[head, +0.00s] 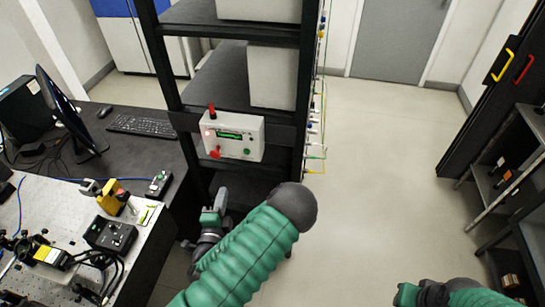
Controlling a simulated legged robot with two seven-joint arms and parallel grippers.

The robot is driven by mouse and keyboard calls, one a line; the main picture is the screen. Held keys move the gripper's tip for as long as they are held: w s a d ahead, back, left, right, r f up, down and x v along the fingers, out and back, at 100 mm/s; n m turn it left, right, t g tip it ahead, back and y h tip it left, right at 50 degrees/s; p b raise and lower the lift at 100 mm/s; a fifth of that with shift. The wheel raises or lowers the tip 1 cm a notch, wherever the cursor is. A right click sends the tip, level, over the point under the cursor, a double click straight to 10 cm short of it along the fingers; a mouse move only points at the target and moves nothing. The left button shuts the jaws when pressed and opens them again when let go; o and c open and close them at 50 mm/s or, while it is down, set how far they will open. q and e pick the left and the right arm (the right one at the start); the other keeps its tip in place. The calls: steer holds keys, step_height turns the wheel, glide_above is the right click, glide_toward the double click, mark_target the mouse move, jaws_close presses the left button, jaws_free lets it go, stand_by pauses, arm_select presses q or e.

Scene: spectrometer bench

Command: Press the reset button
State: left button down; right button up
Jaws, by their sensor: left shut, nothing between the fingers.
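A white control box (250,143) is mounted on the front of the black rack. It has a small green-lit display (230,134), a red button (215,153) at lower left and a green button (247,152) at lower right. A glowing red light shows at its left side, and a red-topped post (212,111) stands on top. I cannot read which button is marked reset. My left gripper (219,200) is shut and empty, below the box and apart from it, pointing up. Part of my right arm shows at the bottom right; its gripper is out of view.
The black rack (300,90) has cables down its right side. To the left are a desk (150,150) with keyboard (142,125) and monitor (65,110), and an optical bench (60,215) with instruments. Open floor (375,180) lies to the right, with dark shelves beyond.

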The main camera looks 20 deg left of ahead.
mark_target(246, 153)
arm_select(q)
steer(key=d+m, duration=0.1)
steer(key=d+r+m+t+h, duration=0.1)
steer(key=d+m+h, duration=0.1)
steer(key=shift+w+r+t, duration=0.4)
arm_select(e)
steer(key=shift+d+r, duration=0.15)
steer(key=shift+d, duration=0.25)
